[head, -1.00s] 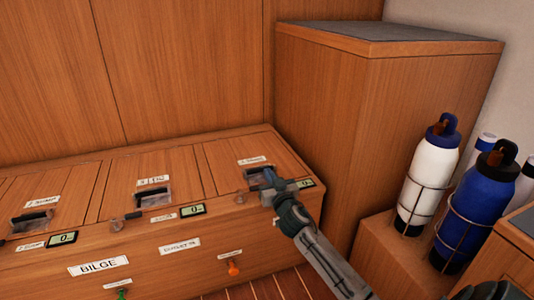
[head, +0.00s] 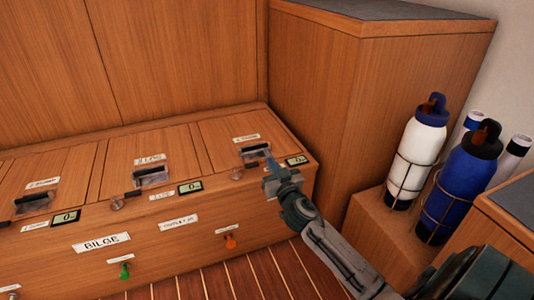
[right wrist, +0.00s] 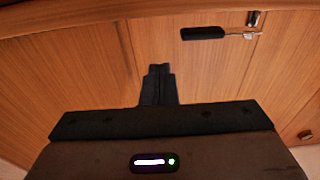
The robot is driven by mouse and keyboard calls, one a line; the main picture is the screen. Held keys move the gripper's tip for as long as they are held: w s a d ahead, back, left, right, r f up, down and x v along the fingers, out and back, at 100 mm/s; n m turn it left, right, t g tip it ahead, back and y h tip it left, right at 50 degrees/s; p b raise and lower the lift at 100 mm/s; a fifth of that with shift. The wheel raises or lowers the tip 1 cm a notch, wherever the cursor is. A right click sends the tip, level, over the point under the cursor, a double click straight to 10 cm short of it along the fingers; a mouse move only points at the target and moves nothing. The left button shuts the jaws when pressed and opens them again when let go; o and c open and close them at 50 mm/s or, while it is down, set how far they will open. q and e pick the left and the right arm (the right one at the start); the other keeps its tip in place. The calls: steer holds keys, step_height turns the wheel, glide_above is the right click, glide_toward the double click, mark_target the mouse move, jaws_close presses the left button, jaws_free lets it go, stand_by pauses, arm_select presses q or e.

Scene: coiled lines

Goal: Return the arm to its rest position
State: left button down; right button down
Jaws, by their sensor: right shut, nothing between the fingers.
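My right arm (head: 335,248) reaches in from the lower right in the head view. My left gripper is not in view.
The wooden bench carries a BILGE label (head: 101,242), small displays (head: 190,187), a green knob (head: 125,271) and an orange knob (head: 231,241). A tall cabinet (head: 330,100) stands behind my arm. A white bottle (head: 418,150) and blue bottle (head: 462,190) stand in racks at right. Slatted floor (head: 215,285) is clear.

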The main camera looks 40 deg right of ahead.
steer(key=shift+f+v, duration=0.25)
steer(key=shift+v, duration=0.75)
